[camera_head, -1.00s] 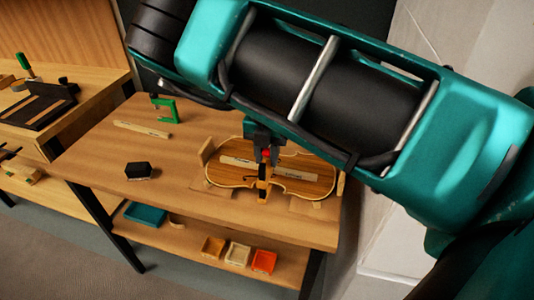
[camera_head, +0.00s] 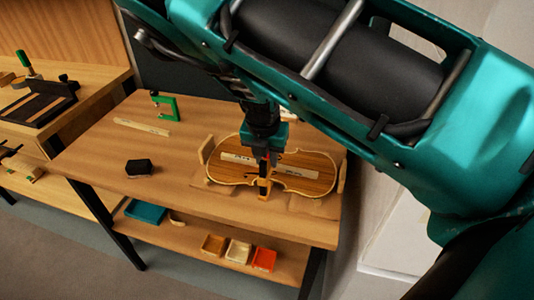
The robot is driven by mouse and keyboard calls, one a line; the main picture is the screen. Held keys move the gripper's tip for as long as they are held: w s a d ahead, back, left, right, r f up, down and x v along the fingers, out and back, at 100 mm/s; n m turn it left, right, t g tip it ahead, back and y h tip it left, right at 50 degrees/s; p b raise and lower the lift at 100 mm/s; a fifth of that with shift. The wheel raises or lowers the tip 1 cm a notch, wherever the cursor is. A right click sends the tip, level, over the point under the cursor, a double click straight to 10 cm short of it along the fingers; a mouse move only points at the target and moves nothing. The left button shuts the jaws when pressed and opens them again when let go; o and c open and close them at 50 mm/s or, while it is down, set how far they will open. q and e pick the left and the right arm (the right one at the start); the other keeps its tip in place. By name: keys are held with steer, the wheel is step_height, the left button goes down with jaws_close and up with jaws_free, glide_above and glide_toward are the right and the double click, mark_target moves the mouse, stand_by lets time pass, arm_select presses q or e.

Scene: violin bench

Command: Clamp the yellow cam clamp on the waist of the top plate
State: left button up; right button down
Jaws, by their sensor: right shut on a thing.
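The violin top plate (camera_head: 307,184) lies flat between wooden supports on the right part of the bench. I cannot tell whether the clamp's jaws press on the plate. My left gripper is not in view.
Small trays, one orange (camera_head: 263,260), sit on the lower shelf.

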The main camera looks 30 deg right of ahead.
steer(key=c, duration=1)
jaws_free()
steer(key=shift+o, duration=0.2)
